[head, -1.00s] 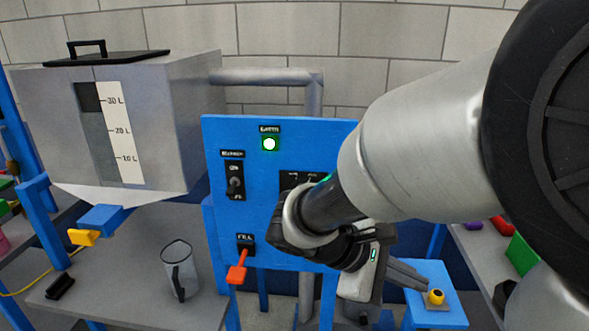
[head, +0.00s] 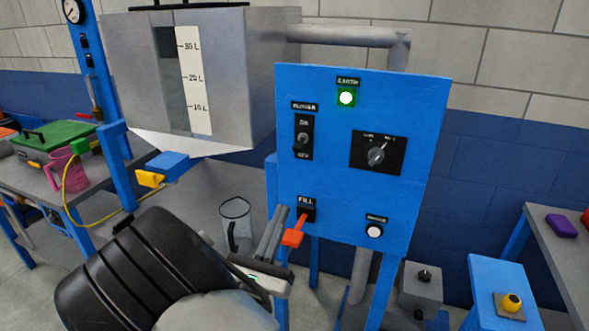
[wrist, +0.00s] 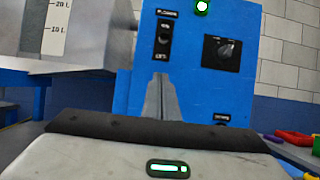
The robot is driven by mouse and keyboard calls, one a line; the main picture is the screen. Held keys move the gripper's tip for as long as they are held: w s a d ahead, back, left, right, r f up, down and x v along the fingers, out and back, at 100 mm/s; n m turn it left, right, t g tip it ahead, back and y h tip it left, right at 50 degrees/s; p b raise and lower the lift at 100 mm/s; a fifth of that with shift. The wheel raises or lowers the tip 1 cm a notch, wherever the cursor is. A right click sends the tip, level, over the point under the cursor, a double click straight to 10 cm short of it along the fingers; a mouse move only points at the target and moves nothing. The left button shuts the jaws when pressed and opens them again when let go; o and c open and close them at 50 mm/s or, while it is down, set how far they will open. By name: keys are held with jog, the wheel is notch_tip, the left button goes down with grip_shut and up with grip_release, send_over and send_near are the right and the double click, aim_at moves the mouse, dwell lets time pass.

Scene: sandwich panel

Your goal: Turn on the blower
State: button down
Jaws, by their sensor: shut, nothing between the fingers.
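The blower switch (head: 303,138) is a black plate with a small toggle, at the upper left of the blue panel (head: 420,120). Its plate is marked ON at the top and OFF at the bottom; the toggle seems to tilt down, but it is small. The switch also shows in the wrist view (wrist: 164,40), above the fingertips. My gripper (head: 272,228) is shut and empty, in front of the panel's lower left, below the switch and close to the orange fill lever (head: 294,235). In the wrist view the fingers (wrist: 158,85) point up toward the switch, apart from it.
The panel also bears a lit green earth lamp (head: 346,98), a rotary knob (head: 376,156) and a white button (head: 374,231). A grey tank (head: 235,70) stands left, with a clear jug (head: 235,222) below. A yellow-knobbed blue stand (head: 500,280) is at right.

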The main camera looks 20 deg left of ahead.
aim_at(300, 144)
jog(key=shift+r, duration=0.1)
jog(key=w+r, duration=0.8)
jog(key=shift+d, duration=0.4)
jog(key=shift+w+r, duration=0.1)
jog(key=shift+r, duration=0.1)
